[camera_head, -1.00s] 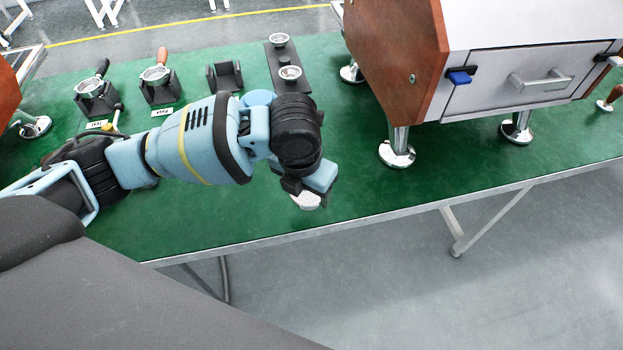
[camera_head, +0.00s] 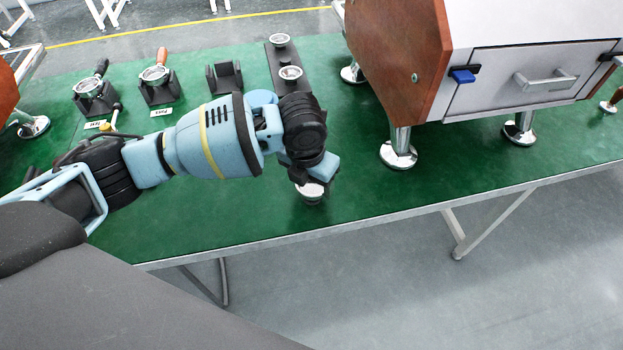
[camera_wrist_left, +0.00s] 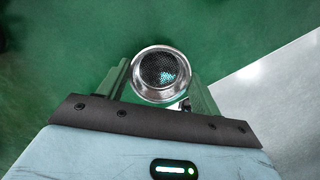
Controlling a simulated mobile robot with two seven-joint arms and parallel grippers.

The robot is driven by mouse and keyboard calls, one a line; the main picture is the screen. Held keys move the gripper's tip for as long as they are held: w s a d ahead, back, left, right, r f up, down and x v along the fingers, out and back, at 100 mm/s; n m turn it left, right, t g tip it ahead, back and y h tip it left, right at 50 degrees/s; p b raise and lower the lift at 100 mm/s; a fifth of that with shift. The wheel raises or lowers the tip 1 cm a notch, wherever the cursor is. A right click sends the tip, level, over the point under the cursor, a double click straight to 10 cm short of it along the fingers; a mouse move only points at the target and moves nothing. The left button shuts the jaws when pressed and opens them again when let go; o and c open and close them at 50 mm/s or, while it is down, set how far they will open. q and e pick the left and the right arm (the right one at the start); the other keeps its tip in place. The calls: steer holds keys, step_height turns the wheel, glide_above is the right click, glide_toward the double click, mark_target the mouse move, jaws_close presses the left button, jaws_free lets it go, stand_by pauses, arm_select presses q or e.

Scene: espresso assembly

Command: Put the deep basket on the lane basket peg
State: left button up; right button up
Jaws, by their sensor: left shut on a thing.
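My left gripper (camera_head: 314,178) is shut on a round metal basket (camera_head: 311,193) near the front edge of the green table. In the left wrist view the basket (camera_wrist_left: 160,74) sits between the two fingers, with its bright rim and dark perforated inside facing the camera. It appears held over the green surface; the height is hard to tell. A dark plate (camera_head: 277,56) at the back carries two more metal baskets, one far (camera_head: 280,40) and one near (camera_head: 290,73). I cannot make out a bare basket peg for certain. My right gripper is not in view.
Two portafilters (camera_head: 92,84) (camera_head: 155,75) rest in dark stands at the back left, beside an empty dark holder (camera_head: 224,76). The espresso machine (camera_head: 520,75) stands on metal feet at the right. The green table (camera_head: 400,190) is clear in front of it.

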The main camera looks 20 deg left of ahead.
arm_select(q)
steer(key=o, duration=1)
steer(key=shift+f, duration=0.1)
steer(key=shift+c, duration=0.2)
steer(key=shift+r, duration=0.25)
step_height(320, 180, up, 12)
steer(key=s+p, duration=0.1)
steer(key=p, duration=0.1)
steer(key=shift+s+a+f, duration=0.15)
steer(key=shift+s+a, duration=0.05)
steer(key=shift+s, duration=0.15)
